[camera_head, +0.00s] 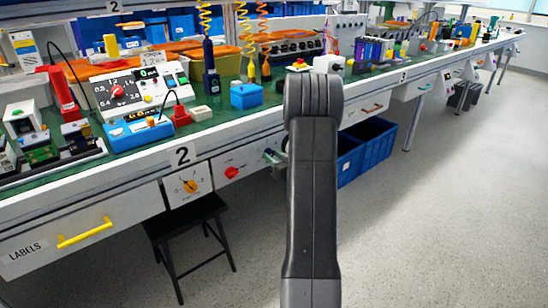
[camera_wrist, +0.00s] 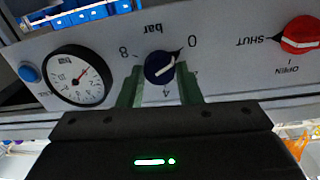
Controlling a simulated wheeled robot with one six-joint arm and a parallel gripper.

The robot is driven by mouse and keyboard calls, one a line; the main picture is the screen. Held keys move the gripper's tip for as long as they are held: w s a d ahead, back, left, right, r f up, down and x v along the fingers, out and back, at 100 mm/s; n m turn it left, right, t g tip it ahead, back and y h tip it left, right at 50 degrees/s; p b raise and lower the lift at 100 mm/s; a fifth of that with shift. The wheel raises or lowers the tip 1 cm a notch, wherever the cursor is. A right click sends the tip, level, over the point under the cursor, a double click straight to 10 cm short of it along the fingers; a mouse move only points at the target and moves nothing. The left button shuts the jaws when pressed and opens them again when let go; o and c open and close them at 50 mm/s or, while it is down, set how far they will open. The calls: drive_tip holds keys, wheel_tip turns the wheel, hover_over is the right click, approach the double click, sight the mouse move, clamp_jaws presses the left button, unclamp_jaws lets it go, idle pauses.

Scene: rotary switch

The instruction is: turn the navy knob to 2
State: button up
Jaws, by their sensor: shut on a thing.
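The navy knob (camera_wrist: 159,67) sits on a light grey panel (camera_wrist: 222,60), which appears upside down in the wrist view. Its white pointer line slants to the upper right, toward the 0 mark. The fingers partly cover the dial's lower marks. In the head view my arm hides the gripper and the navy knob.
A round pressure gauge (camera_wrist: 77,76) and a blue button (camera_wrist: 29,72) are left of the knob in the wrist view. A red SHUT/OPEN knob (camera_wrist: 301,35) is right. In the head view, a black stool (camera_head: 188,222) and blue crates (camera_head: 370,152) stand near the bench; the floor on the right is clear.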

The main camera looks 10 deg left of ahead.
drive_tip(key=m+p, duration=0.3)
drive_tip(key=m, duration=0.3)
drive_tip(key=shift+r+p, duration=0.15)
drive_tip(key=shift+p, duration=0.2)
drive_tip(key=m+p, duration=0.3)
drive_tip(key=m, duration=0.2)
drive_tip(key=shift+w+g, duration=0.1)
drive_tip(key=shift+g, duration=0.2)
drive_tip(key=o, duration=1)
drive_tip(key=p+v, duration=0.2)
drive_tip(key=v, duration=1.2)
